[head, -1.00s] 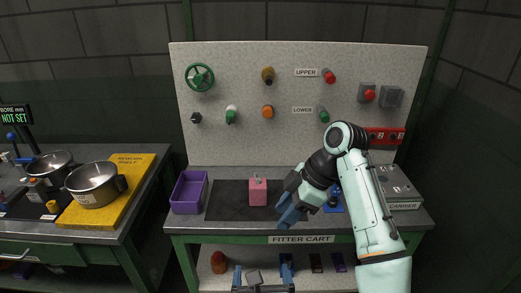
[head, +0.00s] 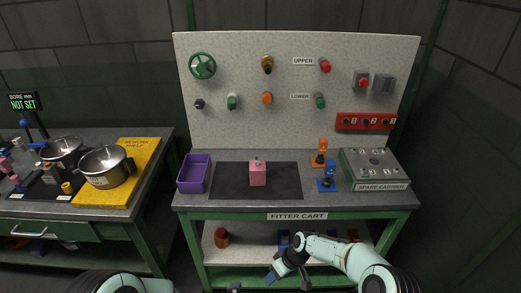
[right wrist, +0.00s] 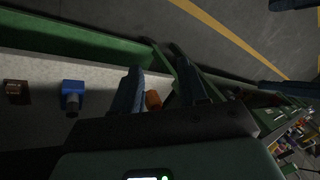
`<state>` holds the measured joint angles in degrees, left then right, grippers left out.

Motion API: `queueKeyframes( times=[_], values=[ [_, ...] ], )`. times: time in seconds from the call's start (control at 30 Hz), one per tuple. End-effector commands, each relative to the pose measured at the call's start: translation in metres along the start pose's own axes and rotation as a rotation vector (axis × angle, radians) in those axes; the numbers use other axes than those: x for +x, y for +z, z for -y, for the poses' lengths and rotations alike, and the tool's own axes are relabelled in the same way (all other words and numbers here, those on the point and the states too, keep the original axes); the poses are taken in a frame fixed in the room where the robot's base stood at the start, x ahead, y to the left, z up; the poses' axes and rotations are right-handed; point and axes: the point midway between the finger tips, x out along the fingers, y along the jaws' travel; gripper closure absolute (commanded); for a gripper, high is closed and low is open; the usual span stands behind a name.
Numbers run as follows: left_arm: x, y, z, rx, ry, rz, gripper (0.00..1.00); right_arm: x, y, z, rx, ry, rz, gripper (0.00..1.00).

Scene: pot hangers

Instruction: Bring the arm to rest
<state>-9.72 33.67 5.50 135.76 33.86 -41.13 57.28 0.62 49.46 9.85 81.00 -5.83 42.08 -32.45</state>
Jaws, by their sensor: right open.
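My right arm comes in from the lower right in the head view, low in front of the cart. Its gripper (head: 272,277) is beside the lower shelf, partly cut off. In the right wrist view the gripper (right wrist: 160,78) has its two blue fingers apart with nothing held between them; an orange-red thing (right wrist: 153,99) shows beyond in the gap. My left arm shows only at the bottom left of the head view, with a blue fingertip (head: 235,288) at the bottom edge. Two spread blue fingers, seemingly of my left gripper (right wrist: 290,46), show at the right of the right wrist view.
The fitter cart (head: 330,215) bears a purple bin (head: 194,174), a pink block (head: 257,174), orange (head: 321,150) and blue (head: 328,182) pieces and a spare carrier (head: 375,168). A pot (head: 104,168) stands on the yellow shelf (head: 140,160). The lower shelf holds small parts.

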Motion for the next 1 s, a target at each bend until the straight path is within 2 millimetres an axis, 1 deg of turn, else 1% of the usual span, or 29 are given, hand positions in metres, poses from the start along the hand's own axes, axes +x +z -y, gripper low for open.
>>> queueKeyframes(
  times=[0.03, 0.07, 0.1, 0.17, 0.2, 0.27, 0.3, 0.37, 0.4, 0.5, 0.6, 0.7, 1.0],
  values=[
    [0.004, -0.012, 0.023, 0.103, -0.073, 0.010, 0.02, 0.020, 0.031, 0.002, 0.090, -0.007, 0.018, 0.57],
    [0.007, -0.017, 0.037, 0.171, -0.113, 0.025, 0.02, 0.032, 0.049, 0.003, 0.147, -0.007, 0.022, 0.57],
    [0.009, -0.024, 0.056, 0.261, -0.163, 0.050, 0.02, 0.045, 0.073, 0.005, 0.225, -0.005, 0.025, 0.57],
    [0.009, -0.033, 0.085, 0.390, -0.237, 0.099, 0.02, 0.062, 0.110, 0.013, 0.340, -0.001, 0.032, 0.57],
    [0.008, -0.038, 0.104, 0.474, -0.284, 0.139, 0.02, 0.071, 0.136, 0.020, 0.418, 0.003, 0.038, 0.57],
    [0.003, -0.045, 0.133, 0.592, -0.350, 0.210, 0.02, 0.079, 0.174, 0.033, 0.536, 0.012, 0.045, 0.57],
    [-0.002, -0.048, 0.151, 0.666, -0.385, 0.262, 0.02, 0.082, 0.198, 0.043, 0.613, 0.019, 0.051, 0.57],
    [-0.011, -0.051, 0.176, 0.766, -0.429, 0.345, 0.02, 0.083, 0.231, 0.058, 0.718, 0.032, 0.057, 0.57],
    [-0.018, -0.052, 0.191, 0.824, -0.450, 0.399, 0.02, 0.081, 0.250, 0.068, 0.783, 0.041, 0.062, 0.57],
    [-0.032, -0.053, 0.219, 0.935, -0.482, 0.517, 0.02, 0.074, 0.286, 0.091, 0.911, 0.063, 0.070, 0.57],
    [-0.043, -0.052, 0.236, 1.004, -0.492, 0.598, 0.02, 0.068, 0.307, 0.106, 0.992, 0.080, 0.073, 0.57],
    [-0.048, -0.052, 0.244, 1.037, -0.493, 0.637, 0.02, 0.064, 0.317, 0.113, 1.028, 0.088, 0.074, 0.57],
    [-0.048, -0.052, 0.245, 1.044, -0.492, 0.642, 0.02, 0.065, 0.318, 0.113, 1.033, 0.090, 0.073, 0.57]
  ],
)
